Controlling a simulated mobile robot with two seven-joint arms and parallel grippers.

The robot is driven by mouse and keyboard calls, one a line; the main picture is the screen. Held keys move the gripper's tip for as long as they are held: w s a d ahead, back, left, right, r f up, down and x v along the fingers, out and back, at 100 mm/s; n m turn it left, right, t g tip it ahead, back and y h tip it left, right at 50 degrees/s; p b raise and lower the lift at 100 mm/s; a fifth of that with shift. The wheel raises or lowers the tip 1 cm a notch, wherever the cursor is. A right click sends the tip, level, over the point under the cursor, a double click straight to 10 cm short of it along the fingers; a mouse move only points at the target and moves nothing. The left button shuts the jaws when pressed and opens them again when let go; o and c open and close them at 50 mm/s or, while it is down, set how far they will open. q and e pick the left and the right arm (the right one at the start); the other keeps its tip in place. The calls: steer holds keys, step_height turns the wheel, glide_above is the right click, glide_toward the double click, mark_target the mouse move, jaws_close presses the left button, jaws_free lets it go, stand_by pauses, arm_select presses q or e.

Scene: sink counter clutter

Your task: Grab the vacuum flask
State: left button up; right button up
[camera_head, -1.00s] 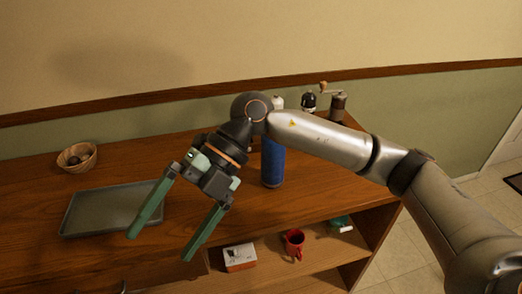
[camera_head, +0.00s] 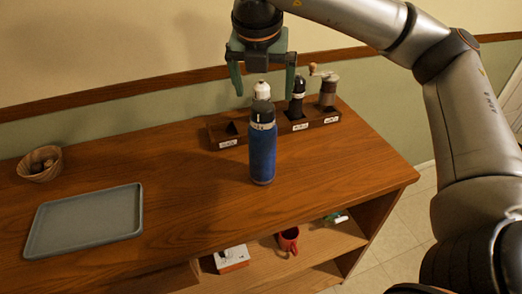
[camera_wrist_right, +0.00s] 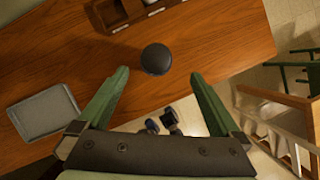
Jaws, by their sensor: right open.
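The vacuum flask (camera_head: 262,150) is blue with a dark cap and stands upright on the wooden counter. My right gripper (camera_head: 263,90) is open and points down above the flask, with nothing between its fingers. In the right wrist view, the flask's round dark top (camera_wrist_right: 156,59) shows beyond the fingertips, between their lines. The right gripper's green fingers (camera_wrist_right: 157,75) are spread wide there. My left gripper is not in view.
Behind the flask, a dark wooden holder (camera_head: 220,136) carries a white-topped bottle (camera_head: 262,90), a dark bottle (camera_head: 297,92) and a grinder (camera_head: 328,90).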

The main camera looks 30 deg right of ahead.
mark_target(262, 106)
steer(key=x, duration=0.3)
steer(key=p+x, duration=0.1)
steer(key=x, duration=0.4)
steer(key=shift+w+a+f, duration=0.2)
steer(key=shift+w+f, duration=0.05)
steer(key=shift+f, duration=0.05)
steer(key=shift+c, duration=0.4)
jaws_close()
steer(key=shift+r, duration=0.1)
